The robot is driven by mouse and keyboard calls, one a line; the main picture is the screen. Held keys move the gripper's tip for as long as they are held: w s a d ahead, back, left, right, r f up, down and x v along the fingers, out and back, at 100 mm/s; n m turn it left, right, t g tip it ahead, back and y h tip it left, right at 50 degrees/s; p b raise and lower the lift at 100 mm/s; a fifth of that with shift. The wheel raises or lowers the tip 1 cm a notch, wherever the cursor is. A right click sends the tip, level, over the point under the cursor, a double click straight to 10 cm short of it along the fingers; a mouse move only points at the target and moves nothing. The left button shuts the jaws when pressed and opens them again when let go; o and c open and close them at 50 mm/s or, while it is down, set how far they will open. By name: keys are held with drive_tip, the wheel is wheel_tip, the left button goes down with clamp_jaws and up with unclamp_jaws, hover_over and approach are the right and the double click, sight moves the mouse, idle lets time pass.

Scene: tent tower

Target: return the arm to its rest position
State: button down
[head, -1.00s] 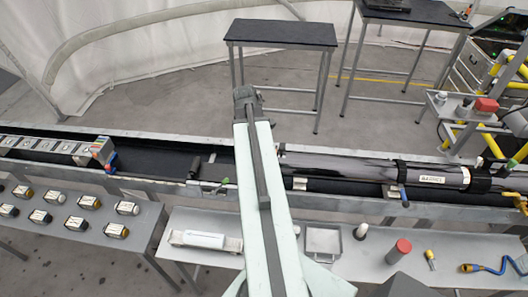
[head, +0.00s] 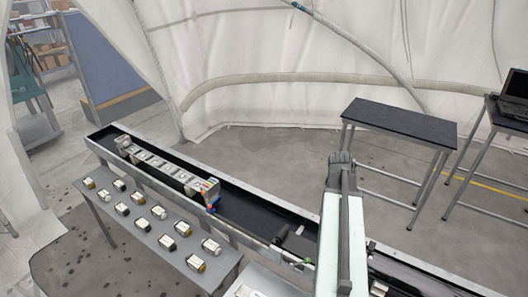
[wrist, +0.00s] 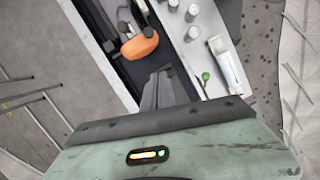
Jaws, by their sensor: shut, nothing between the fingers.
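My gripper (head: 341,158) is at the end of my raised arm, right of centre in the head view, and its fingers are together with nothing between them. In the wrist view my gripper (wrist: 160,76) points over a dark trough (wrist: 115,60). An orange rounded part (wrist: 140,44) lies in or over that trough, just beyond the fingertips and apart from them as far as I can tell. My arm hides part of the trough in the head view.
The long trough (head: 262,216) holds a row of metal blocks (head: 160,165) at left. A grey table (head: 150,240) with several small cylinders stands before it. Black-topped tables (head: 400,122) stand behind. A white bench (wrist: 192,45) shows beside the trough. Open floor (head: 290,150) lies behind the trough.

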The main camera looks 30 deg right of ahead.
drive_tip(key=w+a+f+n+b, duration=0.2)
drive_tip(key=w+a+f+b, duration=0.35)
drive_tip(key=a, duration=0.45)
drive_tip(key=w+a+f+n+b, duration=0.2)
drive_tip(key=w+a+f+b, duration=0.4)
drive_tip(key=a, duration=0.4)
drive_tip(key=w+a+f+m+t+b, duration=0.1)
drive_tip(key=a+f+m, duration=0.1)
drive_tip(key=a, duration=0.8)
drive_tip(key=w+a+f+m+t+b, duration=0.1)
drive_tip(key=a+m, duration=0.3)
drive_tip(key=a, duration=0.6)
drive_tip(key=shift+w+f+t+y+b, duration=0.3)
drive_tip(key=shift+w+f+t+b, duration=0.15)
drive_tip(key=shift+w+b, duration=0.2)
drive_tip(key=shift+d, duration=0.1)
